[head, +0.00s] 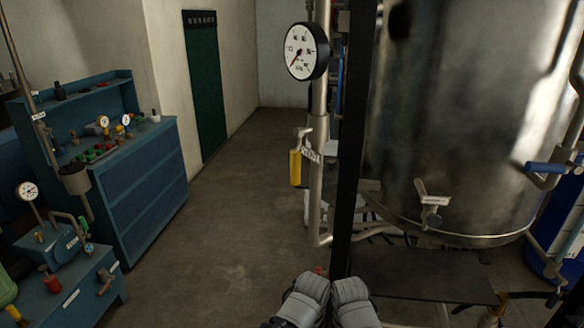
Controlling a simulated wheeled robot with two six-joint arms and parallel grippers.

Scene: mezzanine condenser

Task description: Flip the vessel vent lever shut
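The steel vessel (455,110) fills the right of the head view. A yellow lever (296,168) hangs straight down beside a vertical pipe to its left, with a small white tag (311,155) too small to read surely. A blue-handled lever (545,167) lies roughly level at the vessel's right, and a small valve (432,215) sits low on its front. I cannot tell for sure which lever is the vent. Two grey padded gripper parts (329,298) show at the bottom centre, apart from and below the yellow lever. I cannot tell which arm they belong to or whether they are open.
A white dial gauge (301,52) is on the pipe above the yellow lever. A dark upright post (350,150) stands between pipe and vessel. A blue console (150,185) and a lower blue bench (75,295) stand at left. Open floor (220,225) lies between.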

